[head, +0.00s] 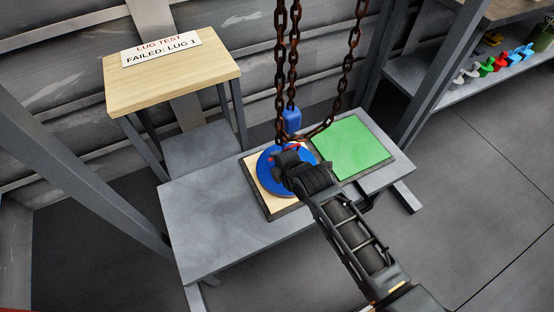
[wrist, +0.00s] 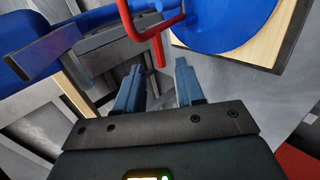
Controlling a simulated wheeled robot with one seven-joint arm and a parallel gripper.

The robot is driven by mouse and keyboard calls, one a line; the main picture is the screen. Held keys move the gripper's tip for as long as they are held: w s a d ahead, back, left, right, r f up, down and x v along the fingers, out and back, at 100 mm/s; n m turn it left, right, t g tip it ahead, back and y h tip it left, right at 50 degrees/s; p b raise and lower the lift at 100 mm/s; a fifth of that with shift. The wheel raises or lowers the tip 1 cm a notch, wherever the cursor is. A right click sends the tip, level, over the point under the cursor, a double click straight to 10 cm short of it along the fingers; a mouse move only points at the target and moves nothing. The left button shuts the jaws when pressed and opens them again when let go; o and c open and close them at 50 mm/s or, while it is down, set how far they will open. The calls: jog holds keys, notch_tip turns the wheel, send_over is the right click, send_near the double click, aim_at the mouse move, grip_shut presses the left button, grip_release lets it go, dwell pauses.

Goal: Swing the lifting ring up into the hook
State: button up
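A blue disc (head: 268,180) lies on a pale wooden board on the grey bench, partly hidden by my gripper (head: 285,162). It also shows in the wrist view (wrist: 225,22). A red bent bar (wrist: 160,55), which looks like the lifting ring, is just beyond my fingertips in the wrist view. My gripper's two fingers (wrist: 158,75) are apart with a clear gap and nothing held between them. A blue hook block (head: 291,120) hangs from rusty chains just above and behind my gripper. Whether ring and hook touch is hidden.
A green mat (head: 352,147) lies on the bench (head: 215,225) to the right. Rusty chains (head: 281,70) hang close over my gripper. A wooden stand (head: 165,85) carries a sign, "LUG TEST FAILED: LUG 1". The bench's left part is clear. A shelf (head: 430,85) holds coloured parts.

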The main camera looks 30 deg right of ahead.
jog(key=shift+s+f+m+b, duration=0.1)
jog(key=shift+f+m+b, duration=0.2)
jog(key=shift+f+b, duration=0.2)
jog(key=shift+c, duration=1.4)
jog(key=f+m+t+b, duration=0.1)
jog(key=b, duration=0.1)
jog(key=s+f+m+t+b, duration=0.1)
jog(key=f+m, duration=0.1)
jog(key=s+f+m+t+b, duration=0.1)
jog(key=b, duration=0.1)
jog(key=shift+f+m+b, duration=0.2)
jog(key=shift+m+b, duration=0.1)
jog(key=shift+b, duration=0.05)
grip_shut()
jog(key=s+d+f+m+t+b, duration=0.1)
jog(key=s+f+m+t+b, duration=0.2)
jog(key=s+m+t+b, duration=0.7)
jog(key=w+r+m, duration=0.1)
jog(key=w, duration=0.3)
jog(key=w+r+m+g+b, duration=0.1)
jog(key=w, duration=0.3)
jog(key=w+r+g+b, duration=0.1)
jog(key=w, duration=0.4)
jog(key=shift+r+m, duration=0.3)
jog(key=shift+m, duration=0.1)
